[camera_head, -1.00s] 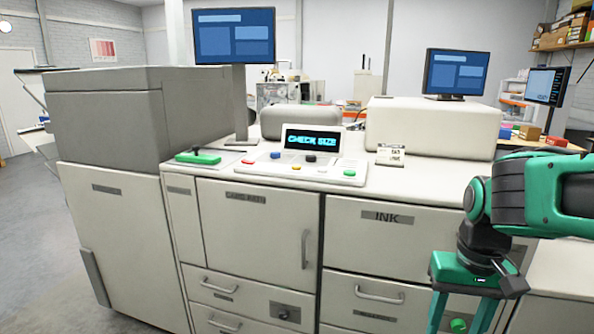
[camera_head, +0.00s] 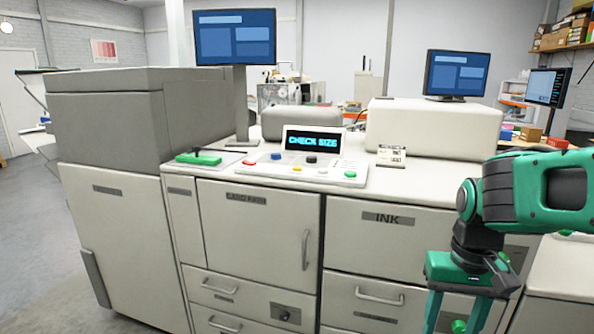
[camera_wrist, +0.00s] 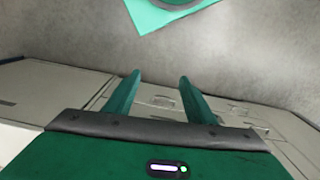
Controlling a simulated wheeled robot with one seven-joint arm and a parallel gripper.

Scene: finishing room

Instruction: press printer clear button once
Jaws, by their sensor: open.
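The printer is a large beige machine with a sloped control panel (camera_head: 320,178) on its top. The panel carries a red button (camera_head: 249,161), a blue button (camera_head: 276,156), a black button (camera_head: 310,160), a yellow button (camera_head: 297,169) and a green button (camera_head: 350,174). Labels are too small to read, so I cannot tell which is clear. A display (camera_head: 313,142) behind them reads "CHECK SIZE". My gripper (camera_head: 457,318) points down, open and empty, in front of the ink drawers, right of and below the panel. Its fingers (camera_wrist: 160,78) are apart in the wrist view.
A green block with a dark lever (camera_head: 198,158) sits left of the panel. A small card (camera_head: 391,155) stands to its right. A raised beige housing (camera_head: 433,130) and a monitor (camera_head: 457,73) are behind. Another monitor (camera_head: 235,38) rises on a post.

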